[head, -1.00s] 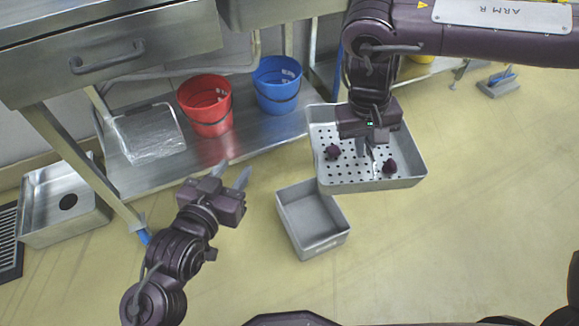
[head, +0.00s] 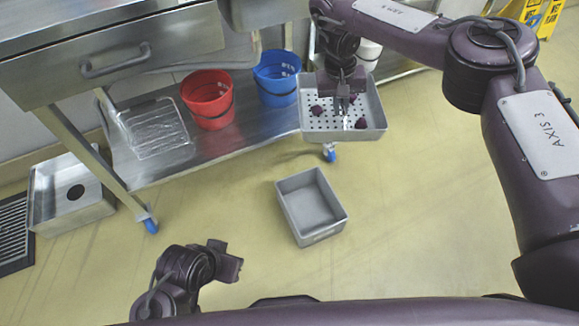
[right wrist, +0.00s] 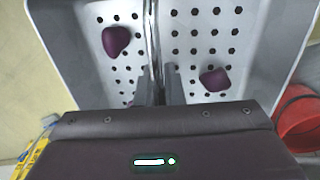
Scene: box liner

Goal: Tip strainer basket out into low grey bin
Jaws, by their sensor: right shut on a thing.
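The strainer basket (head: 345,136) is a grey rectangular pan with a perforated floor, held about level in the air. Three dark purple lumps lie in it, one at the left (head: 317,110); the right wrist view shows two clearly (right wrist: 116,41) (right wrist: 214,79). My left gripper (head: 230,258) is low at left, fingers unclear.
A steel basin (head: 75,205) is at far left. The floor around the bin is clear.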

